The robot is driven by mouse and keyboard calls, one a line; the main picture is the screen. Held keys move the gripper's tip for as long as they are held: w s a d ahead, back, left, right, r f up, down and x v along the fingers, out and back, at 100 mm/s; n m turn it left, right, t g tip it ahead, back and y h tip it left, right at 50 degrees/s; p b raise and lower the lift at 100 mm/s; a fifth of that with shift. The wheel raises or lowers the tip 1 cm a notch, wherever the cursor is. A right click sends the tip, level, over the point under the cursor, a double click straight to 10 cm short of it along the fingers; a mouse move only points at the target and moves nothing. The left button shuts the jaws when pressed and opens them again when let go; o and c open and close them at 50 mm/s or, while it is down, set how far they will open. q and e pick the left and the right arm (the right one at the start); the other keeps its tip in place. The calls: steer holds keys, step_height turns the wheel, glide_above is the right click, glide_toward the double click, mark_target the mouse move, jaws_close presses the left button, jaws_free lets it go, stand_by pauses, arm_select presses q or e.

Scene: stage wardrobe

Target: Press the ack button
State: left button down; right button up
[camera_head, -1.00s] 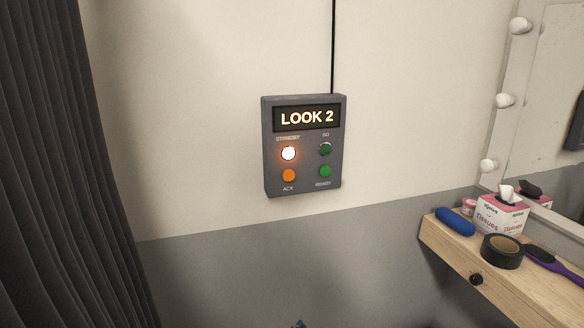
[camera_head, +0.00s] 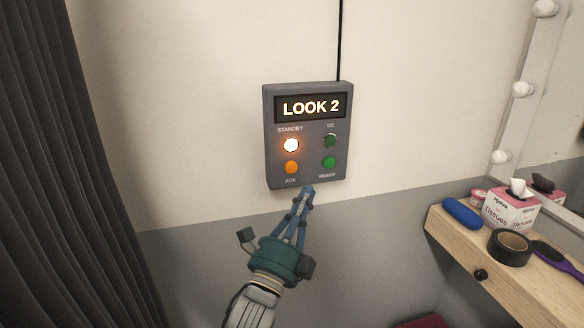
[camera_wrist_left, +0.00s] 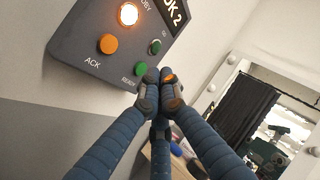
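A grey cue box (camera_head: 308,134) hangs on the wall, its display reading "LOOK 2". The orange button (camera_head: 291,168) labelled ACK is at its lower left; it also shows in the left wrist view (camera_wrist_left: 108,44). Above it the STANDBY lamp (camera_head: 291,145) glows. A green button (camera_head: 329,163) labelled READY is at the lower right. My left gripper (camera_head: 307,190) points up, its fingertips at the box's lower edge, below and right of the ACK button. In the left wrist view its fingertips (camera_wrist_left: 160,84) are together, with nothing held. My right gripper is out of view.
A wooden shelf (camera_head: 500,290) at the right holds a tissue box (camera_head: 511,212), a blue case (camera_head: 461,213), a roll of black tape (camera_head: 509,248) and a purple brush (camera_head: 556,257). A dark curtain (camera_head: 60,180) hangs at the left. The wall around the box is clear.

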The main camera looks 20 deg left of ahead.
mark_target(291, 168)
arm_select(q)
steer(key=w+a, duration=0.1)
steer(key=w, duration=0.1)
steer(key=w+a+b, duration=0.1)
steer(key=w+a, duration=0.1)
steer(key=w, duration=0.1)
steer(key=w+a+b, duration=0.1)
steer(key=w+a, duration=0.1)
steer(key=shift+w, duration=0.2)
stand_by(0.9)
steer(key=shift+w, duration=0.1)
stand_by(0.7)
steer(key=shift+w+a, duration=0.2)
steer(key=shift+w, duration=0.05)
